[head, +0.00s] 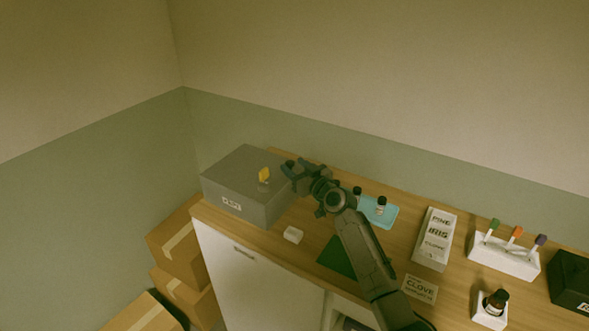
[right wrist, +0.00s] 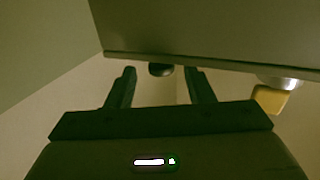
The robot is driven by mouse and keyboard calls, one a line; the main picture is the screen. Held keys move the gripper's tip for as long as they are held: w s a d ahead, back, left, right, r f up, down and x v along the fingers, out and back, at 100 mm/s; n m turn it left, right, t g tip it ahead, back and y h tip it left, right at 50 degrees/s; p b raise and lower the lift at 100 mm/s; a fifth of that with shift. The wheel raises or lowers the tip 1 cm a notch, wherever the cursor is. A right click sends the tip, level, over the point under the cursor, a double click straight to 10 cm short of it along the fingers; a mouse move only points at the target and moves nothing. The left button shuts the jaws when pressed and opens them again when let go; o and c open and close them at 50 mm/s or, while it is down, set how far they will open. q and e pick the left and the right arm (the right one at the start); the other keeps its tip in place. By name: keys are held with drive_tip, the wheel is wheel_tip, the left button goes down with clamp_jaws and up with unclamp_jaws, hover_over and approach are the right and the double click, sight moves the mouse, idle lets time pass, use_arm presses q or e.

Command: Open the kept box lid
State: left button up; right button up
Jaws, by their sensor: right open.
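The grey box (head: 225,192) with a white label, which seems to read KEPT, stands at the left end of the counter. Its lid looks shut. A yellow tab (head: 264,175) stands up from the lid; it also shows at the right of the right wrist view (right wrist: 270,99). My right gripper (head: 288,172) is open beside the right part of the box top, to the right of the tab. In the right wrist view its two fingers (right wrist: 160,82) are apart, with a small dark round thing (right wrist: 161,69) beyond the gap. My left gripper does not show.
A small white block (head: 293,234) lies right of the box. Dark bottles stand on a blue tray (head: 384,214) behind my right arm. A labelled grey block (head: 434,238), a white holder with coloured sticks (head: 504,258) and a bottle (head: 495,301) stand further right. Cardboard boxes (head: 180,245) are left below.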

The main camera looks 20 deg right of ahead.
drive_tip(key=shift+w+a+r, duration=0.15)
drive_tip(key=shift+w, duration=0.1)
clamp_jaws()
drive_tip(key=shift+r, duration=0.1)
